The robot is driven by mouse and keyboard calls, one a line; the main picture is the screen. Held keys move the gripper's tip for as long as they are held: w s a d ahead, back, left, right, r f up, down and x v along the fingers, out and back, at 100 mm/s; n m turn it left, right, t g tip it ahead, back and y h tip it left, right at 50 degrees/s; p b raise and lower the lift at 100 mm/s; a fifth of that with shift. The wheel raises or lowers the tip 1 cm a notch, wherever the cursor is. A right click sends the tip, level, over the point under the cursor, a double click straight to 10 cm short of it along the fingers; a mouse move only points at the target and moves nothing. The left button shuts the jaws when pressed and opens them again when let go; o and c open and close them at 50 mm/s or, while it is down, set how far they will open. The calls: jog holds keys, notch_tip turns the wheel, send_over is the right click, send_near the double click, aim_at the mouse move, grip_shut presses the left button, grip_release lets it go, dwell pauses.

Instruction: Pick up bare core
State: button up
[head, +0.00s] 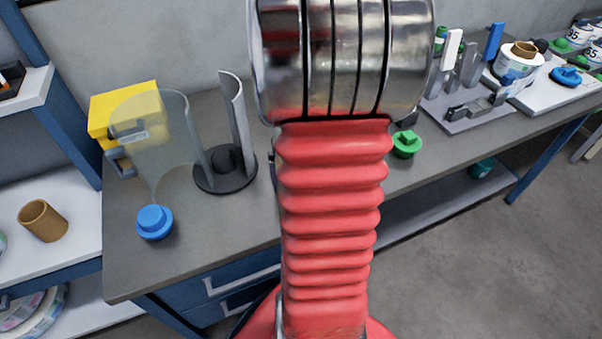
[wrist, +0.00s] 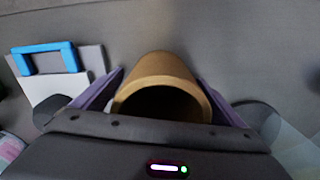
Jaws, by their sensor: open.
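In the wrist view a bare brown cardboard core (wrist: 163,68) lies between the two purple fingers of my gripper (wrist: 160,75), its dark open end facing the camera. The fingers stand apart on either side of it; whether they touch it is unclear. In the head view my gripper is out of sight behind my arm.
In the head view, a clear curved guard (head: 150,140), a blue knob (head: 154,222) and a black round base (head: 225,175) are on the grey bench. A green knob (head: 406,144) sits right of my arm. The wrist view shows a blue handle (wrist: 45,53) at the left.

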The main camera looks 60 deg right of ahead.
jog(key=shift+c, duration=0.3)
jog(key=c, duration=1.1)
jog(key=shift+r, duration=0.15)
notch_tip(320, 180, up, 10)
jog(key=shift+w, duration=0.1)
dwell(0.4)
